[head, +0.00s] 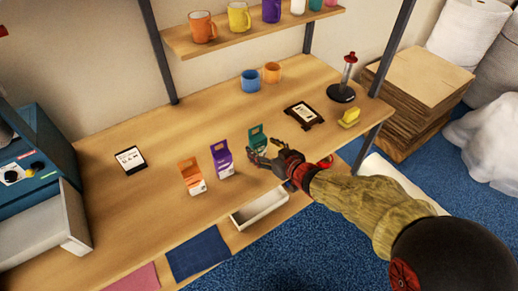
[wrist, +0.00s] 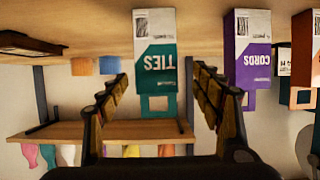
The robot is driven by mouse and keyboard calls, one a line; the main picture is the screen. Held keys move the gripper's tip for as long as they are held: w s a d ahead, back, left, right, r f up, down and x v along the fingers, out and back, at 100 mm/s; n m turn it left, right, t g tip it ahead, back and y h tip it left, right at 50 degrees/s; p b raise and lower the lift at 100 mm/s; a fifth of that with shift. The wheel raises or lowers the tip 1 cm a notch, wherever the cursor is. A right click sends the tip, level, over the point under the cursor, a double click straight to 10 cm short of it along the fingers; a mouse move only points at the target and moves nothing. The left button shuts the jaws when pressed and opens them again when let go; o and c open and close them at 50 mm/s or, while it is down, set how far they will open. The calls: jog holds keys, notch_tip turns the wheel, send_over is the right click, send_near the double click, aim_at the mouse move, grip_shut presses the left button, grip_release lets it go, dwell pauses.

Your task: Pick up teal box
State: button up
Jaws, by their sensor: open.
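The teal box (head: 257,136) stands upright on the wooden table, at the right end of a short row of boxes in the head view. In the wrist view the teal box (wrist: 156,60), marked "TIES", appears upside down, in line with the gap between the fingers. My gripper (head: 262,161) is open and empty, close in front of the teal box in the head view. In the wrist view the fingers (wrist: 160,88) are spread wide on either side of it. I see no contact with the box.
A purple box (head: 222,160) stands just left of the teal one, with an orange box (head: 192,176) beyond it. Blue (head: 250,81) and orange (head: 271,72) mugs stand behind. A framed card (head: 304,115) lies to the right. An open drawer (head: 259,208) is below the table's front edge.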

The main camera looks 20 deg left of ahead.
aim_at(261, 145)
jog(key=x, duration=0.2)
jog(key=b+x, duration=0.1)
jog(key=shift+w+f+b, duration=0.3)
jog(key=shift+w+f, duration=0.05)
jog(key=shift+f, duration=0.05)
jog(key=shift+w+a, duration=0.25)
jog(key=shift+a, duration=0.15)
jog(key=shift+c, duration=0.4)
jog(key=c, duration=1.1)
jog(key=shift+c, duration=0.7)
